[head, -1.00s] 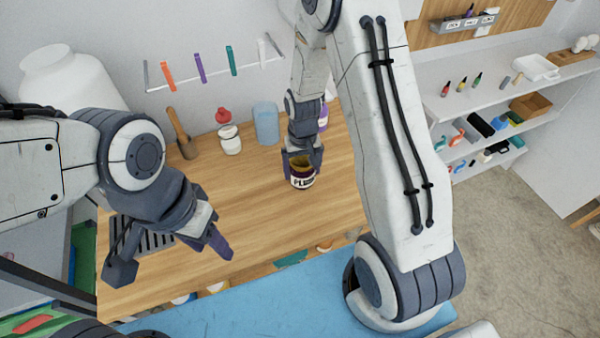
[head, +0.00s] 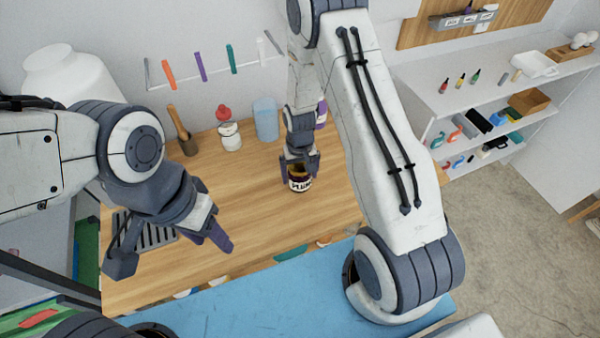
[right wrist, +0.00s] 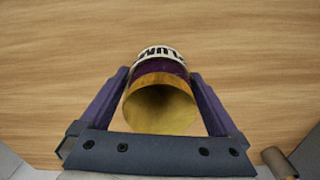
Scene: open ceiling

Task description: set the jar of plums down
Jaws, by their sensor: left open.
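The jar of plums (head: 300,184), with a white label and dark contents, is at the middle of the wooden worktop (head: 250,225). My right gripper (head: 300,166) points down over it. In the right wrist view, the jar's tan lid (right wrist: 160,108) lies between the two fingers, which close on its sides; the label (right wrist: 161,54) shows beyond. The jar looks upright, at or just above the wood; I cannot tell if its base touches. My left gripper (head: 168,250) is open and empty, at the left above the worktop near a slotted drain.
A white jar with a red top (head: 229,135), a blue tumbler (head: 265,120) and a wooden mallet (head: 182,132) stand along the back. A purple bottle (head: 321,115) stands behind my right arm. The wood left of the plums is clear. Shelves (head: 490,100) stand at the right.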

